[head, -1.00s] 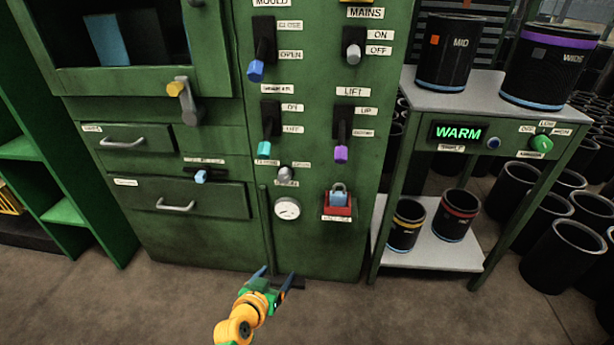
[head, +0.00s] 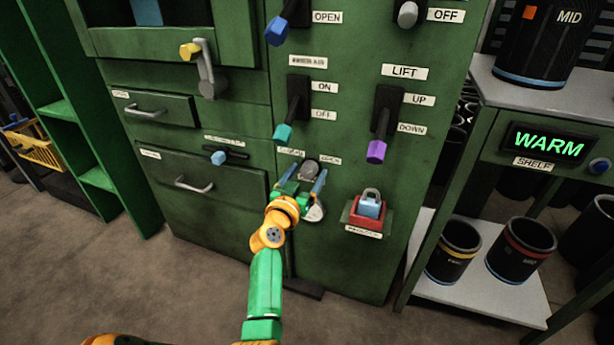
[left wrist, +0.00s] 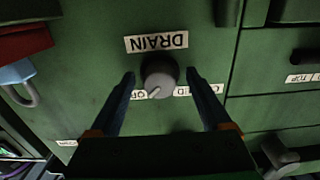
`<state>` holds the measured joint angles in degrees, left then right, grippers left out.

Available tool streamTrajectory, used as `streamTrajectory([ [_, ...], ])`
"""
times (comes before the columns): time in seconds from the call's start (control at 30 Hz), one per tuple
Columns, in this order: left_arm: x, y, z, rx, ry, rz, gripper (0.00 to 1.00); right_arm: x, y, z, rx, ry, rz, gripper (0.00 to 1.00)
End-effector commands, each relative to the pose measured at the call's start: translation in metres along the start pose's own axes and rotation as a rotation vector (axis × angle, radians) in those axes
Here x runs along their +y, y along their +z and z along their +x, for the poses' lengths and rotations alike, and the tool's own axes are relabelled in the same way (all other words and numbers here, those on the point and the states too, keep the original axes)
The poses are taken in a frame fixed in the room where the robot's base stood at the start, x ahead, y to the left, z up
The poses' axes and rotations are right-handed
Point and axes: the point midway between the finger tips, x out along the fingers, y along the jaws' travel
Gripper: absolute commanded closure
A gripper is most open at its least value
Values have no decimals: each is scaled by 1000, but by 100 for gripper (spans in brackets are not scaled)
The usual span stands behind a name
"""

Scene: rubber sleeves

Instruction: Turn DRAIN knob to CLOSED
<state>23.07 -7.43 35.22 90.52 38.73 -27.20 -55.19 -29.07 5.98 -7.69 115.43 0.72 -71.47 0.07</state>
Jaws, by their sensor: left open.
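The DRAIN knob (head: 311,168) is grey and round on the green cabinet front. In the left wrist view the knob (left wrist: 160,75) appears upside down with its DRAIN label (left wrist: 157,42). Its white pointer mark leans to the lower left there, towards the partly hidden label that seems to read OPEN. The CLOSED label is on the other side, partly covered by a finger. My left gripper (head: 303,177) is open, its blue fingers on either side of the knob; whether they touch it I cannot tell. My right gripper is not in view.
A padlock on a red block (head: 366,211) sits right of the knob. Levers with teal (head: 283,133) and purple (head: 376,151) handles are above. A gauge (head: 315,212) is partly hidden behind my gripper. A shelf stand (head: 470,285) with black sleeves is at the right.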

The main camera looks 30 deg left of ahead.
Motion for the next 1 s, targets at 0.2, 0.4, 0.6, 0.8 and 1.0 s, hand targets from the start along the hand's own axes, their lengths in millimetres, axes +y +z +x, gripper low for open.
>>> streamTrajectory([
  [0.2, 0, 0, 0, 0, 0, 1, 40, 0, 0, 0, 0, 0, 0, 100],
  [0.4, 0, 0, 0, 0, 0, 0, 94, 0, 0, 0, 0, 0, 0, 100],
  [0.6, 0, 0, 0, 0, 0, -7, 100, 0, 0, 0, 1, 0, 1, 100],
  [0.8, 0, -2, 0, 1, -1, -72, 100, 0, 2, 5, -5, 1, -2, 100],
  [1.0, 0, -2, 0, 0, 0, -218, 100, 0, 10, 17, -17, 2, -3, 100],
])
